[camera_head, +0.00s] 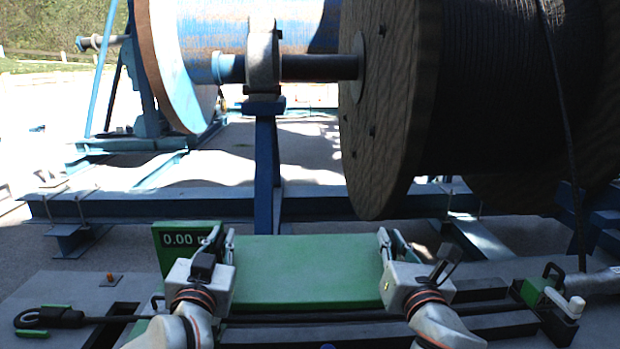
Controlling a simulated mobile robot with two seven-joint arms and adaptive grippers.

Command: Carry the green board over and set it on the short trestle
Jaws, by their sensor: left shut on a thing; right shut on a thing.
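The green board (305,268) is a flat, wide panel in the lower middle of the head view. My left gripper (226,246) is shut on its left edge, and my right gripper (386,246) is shut on its right edge. The board looks roughly level between them. I cannot tell how high it is above the grey surface below. I cannot make out the short trestle in this view. My grippers and forearms hide parts of the board's side edges.
A green meter box (184,240) reading 0.00 stands behind my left gripper. A black cable (320,317) with a hook end (35,316) runs below the board. A green-and-black clamp (541,291) sits at right. Large cable reels (385,120) on a blue frame (160,204) stand behind.

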